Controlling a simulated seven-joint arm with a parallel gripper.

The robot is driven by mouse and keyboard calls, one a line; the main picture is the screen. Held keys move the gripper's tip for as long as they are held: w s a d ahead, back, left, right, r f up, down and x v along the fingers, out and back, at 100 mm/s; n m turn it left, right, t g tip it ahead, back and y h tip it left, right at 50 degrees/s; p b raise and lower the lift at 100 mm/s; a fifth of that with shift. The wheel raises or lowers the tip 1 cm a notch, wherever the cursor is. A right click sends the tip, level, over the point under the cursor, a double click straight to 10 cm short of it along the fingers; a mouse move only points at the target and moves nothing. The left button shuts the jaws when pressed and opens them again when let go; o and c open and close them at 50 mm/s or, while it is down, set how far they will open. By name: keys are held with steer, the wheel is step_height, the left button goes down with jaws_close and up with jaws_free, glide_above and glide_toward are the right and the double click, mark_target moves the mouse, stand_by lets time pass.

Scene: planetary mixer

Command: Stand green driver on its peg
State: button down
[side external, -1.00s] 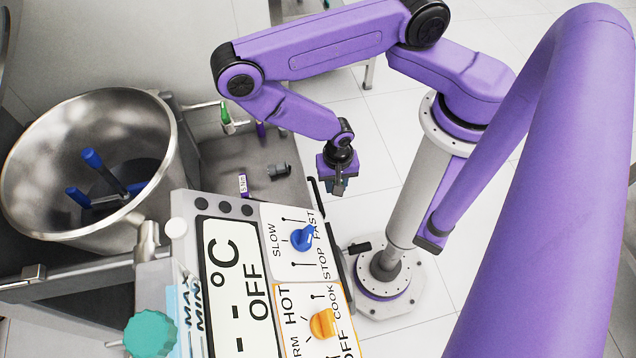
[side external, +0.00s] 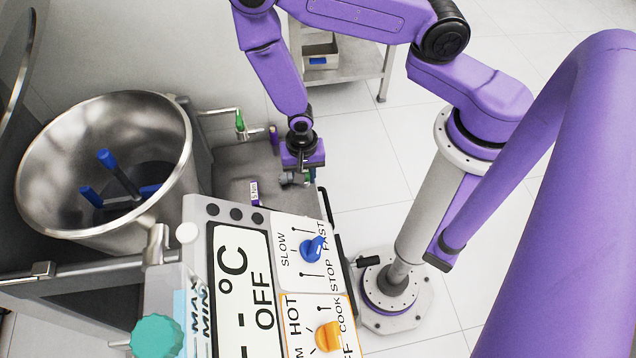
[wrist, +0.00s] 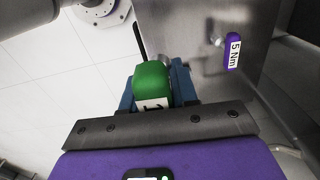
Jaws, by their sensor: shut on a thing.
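The green driver (wrist: 153,78) has a white label with a "1" and sits between the blue fingers of my gripper (wrist: 155,90) in the wrist view. My gripper is shut on it. In the side view my gripper (side external: 306,173) hangs over the right edge of the grey deck beside the mixer bowl, and only a sliver of green shows beside the fingers. The driver's lower end is hidden. I cannot make out which peg belongs to the green driver.
A purple and white "5 Nm" piece (side external: 254,192) lies on the deck (side external: 225,165); it also shows in the wrist view (wrist: 233,52). A green-handled tap (side external: 240,122) and a purple upright piece (side external: 273,134) stand behind. The steel bowl (side external: 60,210) and control panel (side external: 225,290) stand nearby.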

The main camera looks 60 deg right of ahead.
steer(key=w+d+r, duration=0.3)
steer(key=w+r, duration=0.3)
steer(key=r, duration=0.2)
steer(key=w+d+r, duration=0.3)
steer(key=w+r, duration=0.3)
steer(key=r, duration=0.1)
steer(key=w+d+r, duration=0.3)
steer(key=d+r, duration=0.4)
steer(key=r, duration=0.4)
steer(key=s+d+r+m, duration=0.3)
steer(key=d+r+m, duration=0.1)
steer(key=d+r, duration=0.6)
steer(key=s+d+r+m, duration=0.2)
steer(key=d+r+m, duration=0.1)
steer(key=d+r, duration=0.8)
steer(key=w+d+f+n, duration=0.2)
steer(key=w+f, duration=0.2)
steer(key=f, duration=0.2)
steer(key=w+d+f+n, duration=0.1)
steer(key=w+f+n, duration=0.2)
steer(key=f, duration=0.4)
steer(key=w+d+f+n, duration=0.2)
steer(key=w+f, duration=0.3)
steer(key=f, duration=0.2)
steer(key=shift+w+d, duration=0.35)
steer(key=shift+f, duration=2.5)
